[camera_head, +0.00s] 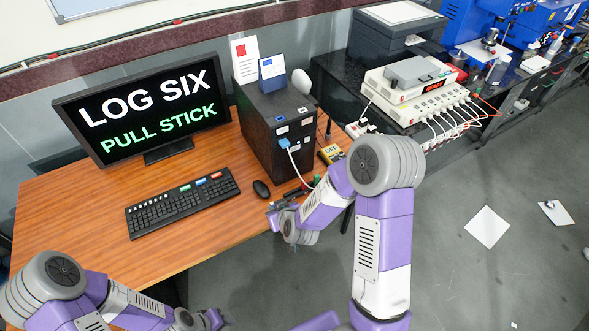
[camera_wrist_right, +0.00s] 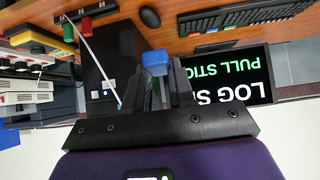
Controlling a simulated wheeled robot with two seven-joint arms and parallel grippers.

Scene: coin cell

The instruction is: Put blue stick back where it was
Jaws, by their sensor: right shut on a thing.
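The blue stick (camera_wrist_right: 155,62) is between the fingers of my right gripper (camera_wrist_right: 157,85) in the right wrist view, its blue end sticking out past the fingertips. In the head view my right gripper (camera_head: 281,212) is low at the table's right front edge, in front of the black computer tower (camera_head: 263,124). It is apart from the tower. A blue plug (camera_head: 284,143) with a white cable is on the tower's front face. My left gripper (camera_head: 212,319) is at the bottom edge, left of centre; its fingers are not clear.
The monitor (camera_head: 152,108) reads "LOG SIX PULL STICK". The keyboard (camera_head: 182,202) and mouse (camera_head: 261,188) lie on the wooden table (camera_head: 60,220). A yellow box (camera_head: 331,153) is beside the tower. Small red and green items (camera_wrist_right: 77,27) lie near the cable. The left table area is clear.

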